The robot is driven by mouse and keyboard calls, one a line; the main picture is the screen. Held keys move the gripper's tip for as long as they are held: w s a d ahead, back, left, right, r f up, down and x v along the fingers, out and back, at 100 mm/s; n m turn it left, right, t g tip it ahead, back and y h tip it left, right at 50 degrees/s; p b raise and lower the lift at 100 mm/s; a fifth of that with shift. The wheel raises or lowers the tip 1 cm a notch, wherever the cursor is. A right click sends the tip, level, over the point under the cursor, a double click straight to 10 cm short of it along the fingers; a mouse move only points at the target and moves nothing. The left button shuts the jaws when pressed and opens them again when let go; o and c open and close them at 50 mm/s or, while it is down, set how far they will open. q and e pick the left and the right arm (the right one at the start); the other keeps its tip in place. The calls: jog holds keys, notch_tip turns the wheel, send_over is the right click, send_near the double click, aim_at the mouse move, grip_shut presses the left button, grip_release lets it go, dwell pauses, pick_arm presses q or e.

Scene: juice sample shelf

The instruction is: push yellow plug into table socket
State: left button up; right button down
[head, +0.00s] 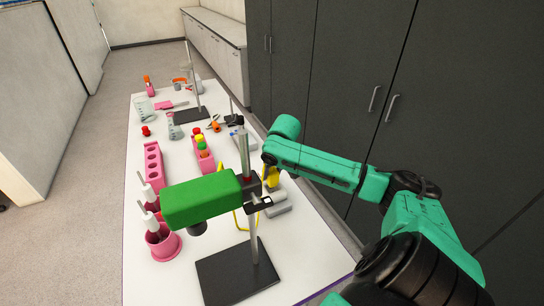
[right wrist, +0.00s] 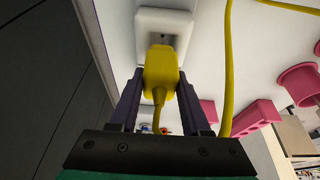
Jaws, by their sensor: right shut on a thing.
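The yellow plug (right wrist: 160,72) is pinched between the two dark fingers of my right gripper (right wrist: 158,95). Its front end overlaps the lower part of the white table socket (right wrist: 165,22) in the right wrist view; a small dark opening shows beside it. I cannot tell how deep the plug sits. In the head view the yellow plug (head: 272,178) is just above and behind the pale socket block (head: 279,203), with my right gripper (head: 270,172) around it, partly hidden by the stand. My left gripper is not in view.
A green stirrer (head: 200,200) on a stand with a black base (head: 238,275) stands close to the left of the plug. The yellow cable (head: 236,215) loops beside it. Pink racks (head: 153,168), a pink beaker (head: 163,247) and flasks (head: 174,130) occupy the white table's left and back.

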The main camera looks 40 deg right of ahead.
jog(key=shift+f, duration=0.4)
dwell(0.3)
jog(key=shift+p, duration=0.6)
jog(key=shift+f, duration=0.95)
jog(key=shift+r+p, duration=0.1)
jog(key=shift+p, duration=0.2)
jog(key=shift+f, duration=0.25)
